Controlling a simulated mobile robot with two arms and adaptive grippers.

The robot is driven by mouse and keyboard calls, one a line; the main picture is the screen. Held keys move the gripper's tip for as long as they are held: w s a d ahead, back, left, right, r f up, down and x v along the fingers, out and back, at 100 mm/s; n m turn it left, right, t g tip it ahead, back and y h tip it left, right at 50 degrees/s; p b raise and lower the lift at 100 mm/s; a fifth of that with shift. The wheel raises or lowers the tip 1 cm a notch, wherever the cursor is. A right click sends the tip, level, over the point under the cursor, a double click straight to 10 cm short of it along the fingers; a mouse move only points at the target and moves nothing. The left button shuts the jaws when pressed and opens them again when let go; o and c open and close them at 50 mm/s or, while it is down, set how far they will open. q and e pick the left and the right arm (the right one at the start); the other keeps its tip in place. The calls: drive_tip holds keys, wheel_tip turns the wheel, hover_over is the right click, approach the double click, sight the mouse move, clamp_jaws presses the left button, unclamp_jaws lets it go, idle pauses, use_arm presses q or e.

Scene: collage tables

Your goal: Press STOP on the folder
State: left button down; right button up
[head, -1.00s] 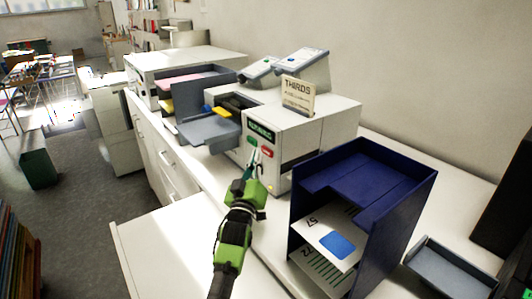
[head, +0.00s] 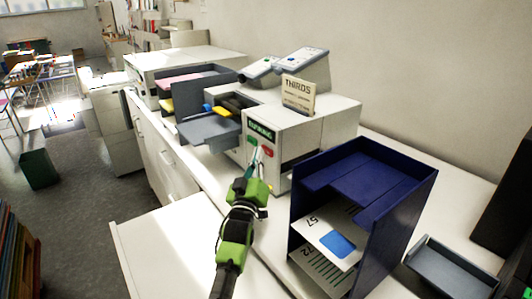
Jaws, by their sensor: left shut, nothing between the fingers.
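The folder (head: 335,125) is a pale machine on the white counter, with a small sign reading THIRDS (head: 299,92) on top. Its front has a dark green label (head: 261,131), a green button (head: 252,142) and a red button (head: 267,149). The print on the buttons is too small to read. My left gripper (head: 258,158) is shut and empty, its fingertips right at the front panel, just below and beside the red button. I cannot tell whether they touch it.
A dark blue stacking tray (head: 398,225) with printed sheets stands close to the right of my left arm. A grey tray (head: 455,270) lies further right. A grey feed tray (head: 210,130) juts out at the folder's left. Another pale machine (head: 150,65) stands behind.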

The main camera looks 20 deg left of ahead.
use_arm(q)
drive_tip(key=shift+w+d+b, duration=0.3)
drive_tip(key=shift+w, duration=0.25)
idle(0.7)
drive_tip(key=shift+s, duration=0.15)
drive_tip(key=shift+s+a+p, duration=0.4)
drive_tip(key=shift+s+p, duration=0.15)
drive_tip(key=shift+s, duration=0.1)
drive_tip(key=s+a+p, duration=0.1)
drive_tip(key=s, duration=0.2)
drive_tip(key=s+a+p, duration=0.1)
drive_tip(key=shift+s+a+p, duration=0.15)
drive_tip(key=shift+a+p, duration=0.15)
drive_tip(key=shift+p, duration=0.05)
drive_tip(key=shift+f, duration=0.15)
idle(0.8)
